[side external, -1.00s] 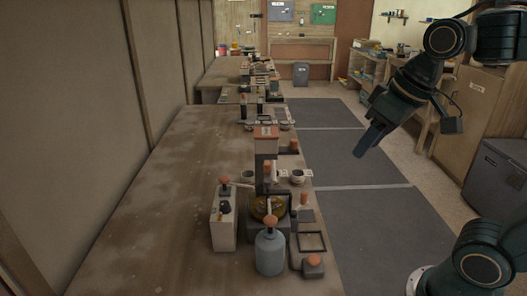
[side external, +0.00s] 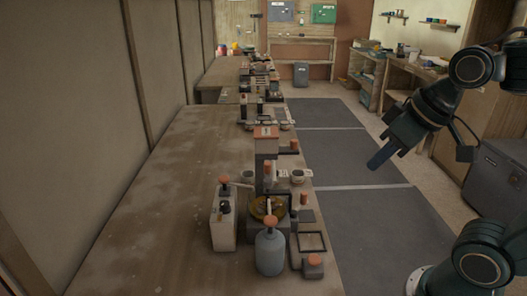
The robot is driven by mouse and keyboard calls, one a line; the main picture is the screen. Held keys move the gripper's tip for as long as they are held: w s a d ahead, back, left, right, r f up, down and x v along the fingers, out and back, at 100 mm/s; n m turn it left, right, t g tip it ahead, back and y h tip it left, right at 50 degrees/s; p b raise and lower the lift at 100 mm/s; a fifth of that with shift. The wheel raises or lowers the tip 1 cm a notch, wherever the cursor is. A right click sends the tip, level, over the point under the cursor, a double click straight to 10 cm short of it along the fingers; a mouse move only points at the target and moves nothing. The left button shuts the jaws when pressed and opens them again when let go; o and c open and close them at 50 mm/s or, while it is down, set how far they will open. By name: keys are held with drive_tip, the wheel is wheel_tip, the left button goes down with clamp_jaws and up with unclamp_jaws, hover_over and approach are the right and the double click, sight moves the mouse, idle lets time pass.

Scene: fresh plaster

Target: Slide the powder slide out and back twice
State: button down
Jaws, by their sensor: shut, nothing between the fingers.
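My gripper (side external: 374,164) is shut and empty. It hangs in the air over the grey floor mats, to the right of the bench and apart from everything on it. A bench-top device with an orange-topped tower (side external: 266,133) stands near the bench's right edge, with a brass-coloured round plate (side external: 262,207) low on it. Several orange-knobbed parts surround it, including a small block (side external: 312,270) at the front right. I cannot tell which part is the powder slide.
A grey-blue bottle (side external: 269,253) with an orange cap stands in front of the device. A pale box (side external: 223,222) stands left of it, and a black open frame (side external: 312,243) lies right. More devices line the bench behind. The bench's left side (side external: 150,220) is clear.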

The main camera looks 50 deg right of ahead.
drive_tip(key=w+d+m+y, duration=0.1)
drive_tip(key=w+d, duration=0.3)
drive_tip(key=w, duration=0.3)
drive_tip(key=w+d+m, duration=0.1)
drive_tip(key=w+d, duration=0.4)
drive_tip(key=w, duration=0.2)
drive_tip(key=w+d+f+m, duration=0.1)
drive_tip(key=w+d+f, duration=0.1)
drive_tip(key=d, duration=0.5)
drive_tip(key=w+d+f+m+t+y, duration=0.1)
drive_tip(key=w+d+f+m, duration=0.1)
drive_tip(key=d, duration=0.5)
drive_tip(key=shift+w, duration=0.75)
drive_tip(key=shift+a, duration=0.1)
drive_tip(key=w+a+f, duration=0.5)
drive_tip(key=w+f, duration=0.2)
drive_tip(key=w, duration=0.1)
drive_tip(key=shift+f, duration=0.4)
